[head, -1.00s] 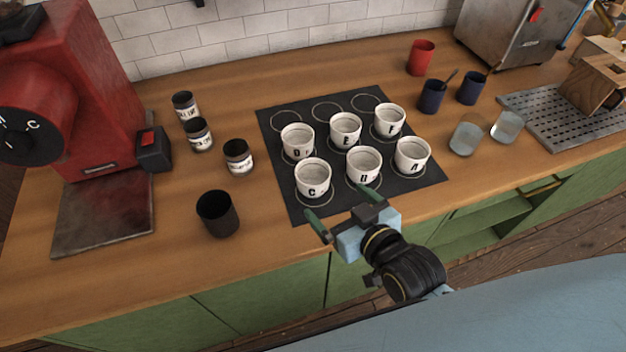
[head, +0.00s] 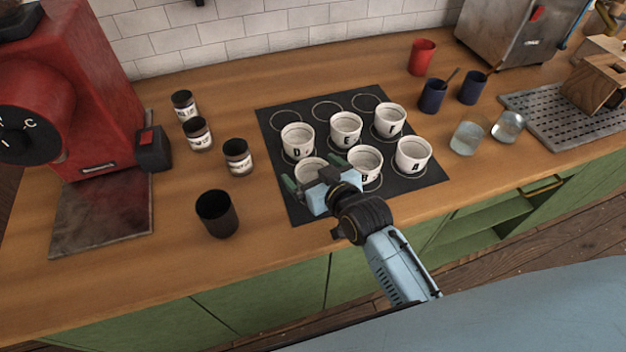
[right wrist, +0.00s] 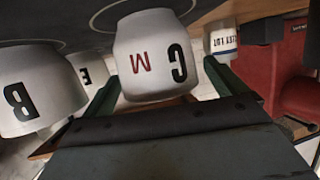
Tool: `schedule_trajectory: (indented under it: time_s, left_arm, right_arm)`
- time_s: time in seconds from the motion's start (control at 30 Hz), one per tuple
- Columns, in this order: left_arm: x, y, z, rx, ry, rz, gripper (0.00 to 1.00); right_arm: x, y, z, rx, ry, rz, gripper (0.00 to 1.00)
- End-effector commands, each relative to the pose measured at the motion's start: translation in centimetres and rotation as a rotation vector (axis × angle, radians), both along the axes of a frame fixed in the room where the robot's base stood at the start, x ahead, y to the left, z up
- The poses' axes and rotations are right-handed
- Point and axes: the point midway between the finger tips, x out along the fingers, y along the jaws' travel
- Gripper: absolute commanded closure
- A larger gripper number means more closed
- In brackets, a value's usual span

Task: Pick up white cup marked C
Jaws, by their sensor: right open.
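The white cup marked C (head: 308,166) stands in the front left place on the black mat, partly hidden by my right gripper (head: 309,168) in the head view. In the right wrist view the cup (right wrist: 155,55) shows upside down, with a black C and a red M on its side. My right gripper (right wrist: 162,75) is open, with a green finger on either side of the cup. The jaws are not closed on it, and I cannot tell whether either finger touches it. My left gripper is not in view.
Cup B (head: 366,162) stands close to the right of cup C, and cup D (head: 298,139) behind it. Cups E (head: 346,128), F (head: 389,119) and A (head: 413,154) share the black mat (head: 290,200). A dark cup (head: 217,214) stands to the left.

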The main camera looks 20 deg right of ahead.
Motion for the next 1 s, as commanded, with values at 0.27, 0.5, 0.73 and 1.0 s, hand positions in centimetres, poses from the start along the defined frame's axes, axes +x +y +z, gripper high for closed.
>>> schedule_trajectory:
  time_s: [0.27,0.5,0.73,1.0]
  left_arm:
    - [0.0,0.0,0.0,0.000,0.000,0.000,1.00]
    - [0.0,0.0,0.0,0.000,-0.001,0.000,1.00]
    - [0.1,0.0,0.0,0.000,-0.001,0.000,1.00]
    - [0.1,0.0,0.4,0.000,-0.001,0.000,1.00]
  right_arm:
    - [0.0,0.0,0.0,0.001,0.000,0.000,0.12]
    - [0.0,0.0,0.0,0.001,0.001,0.000,0.43]
    - [0.1,0.0,0.0,0.001,-0.002,0.000,0.57]
    - [0.1,0.1,2.1,0.002,-0.005,0.000,0.58]
